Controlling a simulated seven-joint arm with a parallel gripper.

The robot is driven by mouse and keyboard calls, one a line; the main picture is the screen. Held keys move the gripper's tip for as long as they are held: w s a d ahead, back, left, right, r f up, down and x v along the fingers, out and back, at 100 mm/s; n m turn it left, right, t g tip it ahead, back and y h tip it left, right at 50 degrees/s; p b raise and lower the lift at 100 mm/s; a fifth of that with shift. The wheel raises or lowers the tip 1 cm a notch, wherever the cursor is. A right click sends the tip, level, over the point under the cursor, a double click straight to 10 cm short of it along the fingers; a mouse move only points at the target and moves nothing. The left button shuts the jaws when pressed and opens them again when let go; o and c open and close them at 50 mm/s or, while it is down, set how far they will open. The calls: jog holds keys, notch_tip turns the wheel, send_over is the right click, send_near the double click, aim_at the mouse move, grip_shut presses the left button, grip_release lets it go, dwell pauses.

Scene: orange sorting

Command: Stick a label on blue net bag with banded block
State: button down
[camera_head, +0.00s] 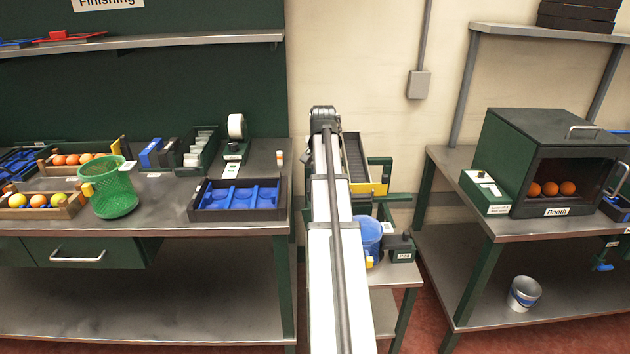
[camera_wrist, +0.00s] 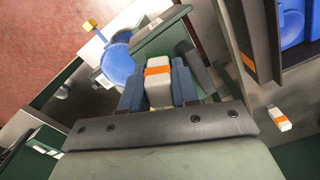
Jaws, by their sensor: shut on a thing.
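My gripper (camera_wrist: 158,88) is shut on a white block with an orange band (camera_wrist: 158,70), seen between its blue-grey fingers in the wrist view. The blue net bag (camera_head: 370,234) stands at the side table right of my arm, partly hidden by the arm in the head view. It also shows in the wrist view (camera_wrist: 122,66), beyond the held block and apart from it. A yellow tag hangs by the bag. A second white block with an orange band (camera_wrist: 279,118) lies on the bench; it also shows in the head view (camera_head: 279,158). The head view does not show my fingers clearly.
A blue-lined tray (camera_head: 282,207), a label-roll stand (camera_head: 236,135) and a green net basket (camera_head: 112,192) stand on the left bench. A small dark device (camera_head: 401,247) stands beside the blue bag. The booth (camera_head: 540,135) with oranges is at right.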

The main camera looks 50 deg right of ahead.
jog(key=s+d+f+m, duration=0.5)
jog(key=s+d+m, duration=0.1)
jog(key=d+m, duration=0.45)
jog(key=m, duration=0.9)
send_over(387, 227)
notch_tip(387, 227, down, 7)
jog(key=shift+f, duration=2.7)
jog(key=shift+f, duration=0.6)
notch_tip(387, 227, up, 7)
dwell(0.3)
